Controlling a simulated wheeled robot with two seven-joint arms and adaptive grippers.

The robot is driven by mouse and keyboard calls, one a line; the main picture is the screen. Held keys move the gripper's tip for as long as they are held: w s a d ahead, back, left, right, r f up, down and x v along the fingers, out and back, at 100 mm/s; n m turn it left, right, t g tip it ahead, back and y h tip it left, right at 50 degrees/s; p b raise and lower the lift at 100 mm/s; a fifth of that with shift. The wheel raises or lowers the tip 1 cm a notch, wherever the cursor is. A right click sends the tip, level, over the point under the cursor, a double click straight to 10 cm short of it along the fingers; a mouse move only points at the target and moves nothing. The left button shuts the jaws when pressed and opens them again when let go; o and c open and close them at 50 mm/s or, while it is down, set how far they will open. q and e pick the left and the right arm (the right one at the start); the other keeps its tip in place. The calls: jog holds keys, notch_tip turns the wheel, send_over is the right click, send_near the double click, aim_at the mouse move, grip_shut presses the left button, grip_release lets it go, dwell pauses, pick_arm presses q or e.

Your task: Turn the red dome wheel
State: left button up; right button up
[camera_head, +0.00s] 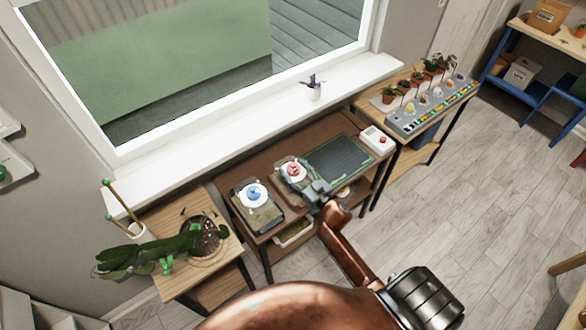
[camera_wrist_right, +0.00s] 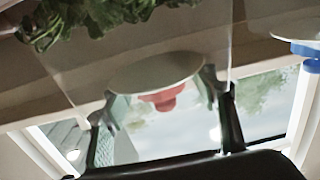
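The red dome wheel (camera_head: 293,170) is a white disc with a red knob, on top of a clear-sided plant case on the brown table. In the right wrist view the disc (camera_wrist_right: 135,76) and its red knob (camera_wrist_right: 163,97) appear upside down. My right gripper (camera_head: 314,187) is beside the wheel. In the wrist view its two fingers (camera_wrist_right: 158,84) stand wide apart, one at each side of the disc; I cannot tell whether they touch its rim. My left gripper is not in view.
A similar case with a blue-knobbed wheel (camera_head: 253,193) stands to the left. A dark green panel (camera_head: 340,160) and a white box with a red button (camera_head: 377,139) are to the right. A plant on a wooden stand (camera_head: 150,215) is further left. The window sill (camera_head: 230,130) runs behind.

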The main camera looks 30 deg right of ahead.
jog(key=c, duration=1)
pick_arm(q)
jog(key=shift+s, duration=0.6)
